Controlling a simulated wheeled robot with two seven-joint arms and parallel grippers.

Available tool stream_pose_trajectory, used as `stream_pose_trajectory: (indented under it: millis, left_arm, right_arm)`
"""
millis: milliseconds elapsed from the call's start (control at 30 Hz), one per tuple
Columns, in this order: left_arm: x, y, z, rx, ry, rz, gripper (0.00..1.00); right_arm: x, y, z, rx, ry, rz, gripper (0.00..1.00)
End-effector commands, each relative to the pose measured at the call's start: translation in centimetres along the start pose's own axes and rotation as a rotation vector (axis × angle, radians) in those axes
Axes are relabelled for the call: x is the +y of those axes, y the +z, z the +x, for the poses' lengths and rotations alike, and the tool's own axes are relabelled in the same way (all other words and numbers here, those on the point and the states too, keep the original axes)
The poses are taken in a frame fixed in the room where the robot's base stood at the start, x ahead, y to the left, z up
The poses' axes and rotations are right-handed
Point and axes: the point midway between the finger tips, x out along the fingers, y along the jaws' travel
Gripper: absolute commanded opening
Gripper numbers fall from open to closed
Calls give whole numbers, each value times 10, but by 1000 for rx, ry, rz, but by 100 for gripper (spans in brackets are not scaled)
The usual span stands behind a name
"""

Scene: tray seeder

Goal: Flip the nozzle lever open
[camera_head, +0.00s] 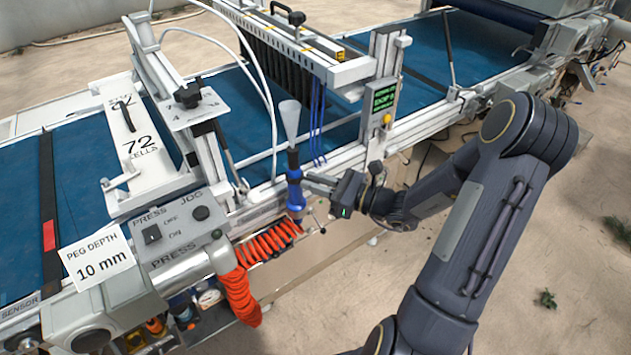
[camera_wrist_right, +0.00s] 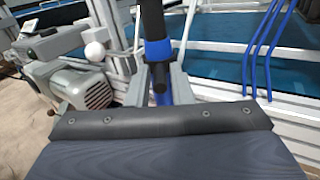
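The nozzle (camera_head: 294,175) is an upright blue and black hand piece with a pale grey cone on top, beside the conveyor's near rail. Its blue and black body (camera_wrist_right: 158,50) also shows in the right wrist view. My right gripper (camera_head: 304,180) reaches it from the right at mid-height. In the right wrist view the two grey fingers (camera_wrist_right: 160,82) stand close against both sides of the body, apparently shut on it. A dark round stub points toward the wrist camera between the fingers. I cannot make out the lever's position. My left gripper is not in view.
An orange coiled hose (camera_head: 238,290) hangs below the nozzle. A control box with switches (camera_head: 168,238) stands to the left, and a green display (camera_head: 384,97) to the right. Blue tubes (camera_head: 317,120) hang just behind the nozzle. Sandy floor (camera_head: 560,290) lies open at lower right.

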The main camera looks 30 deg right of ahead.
Motion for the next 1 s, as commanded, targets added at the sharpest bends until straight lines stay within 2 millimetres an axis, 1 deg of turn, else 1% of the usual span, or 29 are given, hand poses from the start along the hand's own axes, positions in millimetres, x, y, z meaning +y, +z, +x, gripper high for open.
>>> stream_pose_trajectory:
  millis: [33, 100, 333, 433, 567, 700, 800, 900, 1000]
  left_arm:
    - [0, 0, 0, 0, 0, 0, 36]
    - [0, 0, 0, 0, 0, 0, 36]
    - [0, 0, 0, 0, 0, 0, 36]
    - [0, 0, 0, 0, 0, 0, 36]
    - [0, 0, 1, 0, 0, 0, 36]
    - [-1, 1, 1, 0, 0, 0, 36]
    - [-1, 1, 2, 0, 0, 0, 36]
    - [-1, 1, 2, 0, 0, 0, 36]
    - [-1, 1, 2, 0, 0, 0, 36]
  right_arm:
    - [0, 0, 0, 0, 0, 0, 27]
    - [0, 0, 0, 0, 0, 0, 33]
    - [0, 0, 0, 0, -1, 0, 33]
    - [0, 0, -5, 1, -2, -2, 33]
    - [-1, 0, -24, 2, -5, -1, 33]
    - [-1, -1, -49, 2, -5, -1, 33]
    - [-1, 0, -63, 1, -4, -1, 33]
    - [0, 0, -73, 1, -3, 0, 33]
    - [0, 0, -78, 1, -1, 0, 33]
